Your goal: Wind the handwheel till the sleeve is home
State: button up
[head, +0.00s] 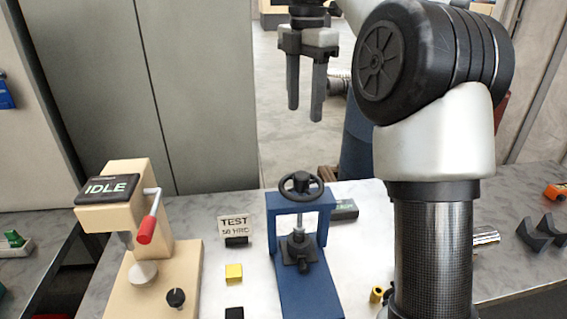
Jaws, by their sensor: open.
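The black handwheel (301,184) sits on top of a blue screw press (281,225) in the middle of the bench. Below it, a grey screw runs down through the frame to a dark block (299,252) on the press base. I cannot tell a sleeve apart at the foot of the screw. A small brass ring-shaped part (376,295) lies on the bench to the right of the press, partly beside my arm. My gripper (304,112) is open and empty, fingers pointing down, above and apart from the handwheel.
A cream tester (131,235) with an "IDLE" display and red-handled lever stands at left. A "TEST 58 HRC" sign (235,226), a yellow block (233,273) and dark blocks sit between it and the press. Dark V-shaped blocks (540,234) lie at right. My arm hides part of the bench.

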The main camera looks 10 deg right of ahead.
aim_at(302, 175)
notch_tip(302, 175, down, 17)
jog(key=b, duration=0.4)
jog(key=shift+f, duration=0.15)
jog(key=shift+c, duration=0.4)
jog(key=c, duration=1)
jog(key=shift+o, duration=0.2)
jog(key=shift+s, duration=0.1)
